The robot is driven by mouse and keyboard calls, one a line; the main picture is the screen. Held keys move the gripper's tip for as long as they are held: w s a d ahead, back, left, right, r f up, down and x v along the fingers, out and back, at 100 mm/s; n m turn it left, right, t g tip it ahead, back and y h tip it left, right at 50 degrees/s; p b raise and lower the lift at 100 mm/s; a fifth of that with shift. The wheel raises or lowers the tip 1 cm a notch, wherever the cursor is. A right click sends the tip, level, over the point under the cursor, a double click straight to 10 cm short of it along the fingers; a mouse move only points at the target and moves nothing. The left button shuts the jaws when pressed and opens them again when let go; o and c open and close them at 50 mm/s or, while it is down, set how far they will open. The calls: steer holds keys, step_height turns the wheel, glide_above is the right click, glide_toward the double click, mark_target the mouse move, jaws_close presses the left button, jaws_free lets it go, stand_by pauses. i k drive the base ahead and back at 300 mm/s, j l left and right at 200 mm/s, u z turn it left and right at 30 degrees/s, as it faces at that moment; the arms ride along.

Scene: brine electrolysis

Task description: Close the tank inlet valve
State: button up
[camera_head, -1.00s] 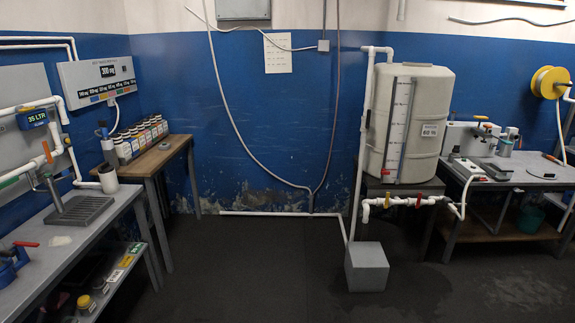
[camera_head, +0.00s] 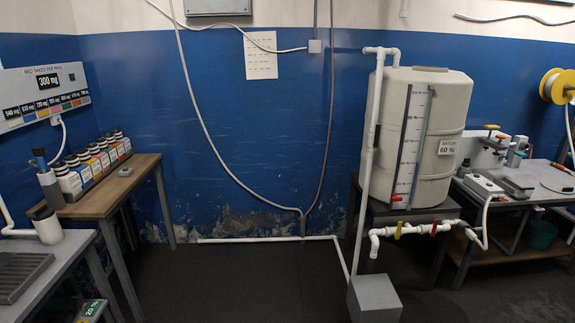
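The white brine tank (camera_head: 440,110) stands at the right on a dark stand (camera_head: 411,211), with a level gauge (camera_head: 410,145) on its front and a label reading 60 %. I cannot tell which one is the inlet valve. A small red part (camera_head: 397,198) sits at the gauge's foot. My gripper is not in view.
A grey block (camera_head: 374,299) stands on the floor before the tank, joined to an upright white pipe (camera_head: 367,165). A workbench (camera_head: 520,198) is at the right. A wooden table (camera_head: 105,195) with several bottles is at the left. The middle floor (camera_head: 235,285) is clear.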

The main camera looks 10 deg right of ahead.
mark_target(376, 145)
steer(key=i+j+z, duration=1.1)
steer(key=i+l+u, duration=0.8)
steer(key=l+u, duration=0.25)
steer(key=l, duration=0.2)
steer(key=i+l+u, duration=0.25)
steer(key=l, duration=0.15)
steer(key=l+u, duration=0.55)
steer(key=l, duration=0.3)
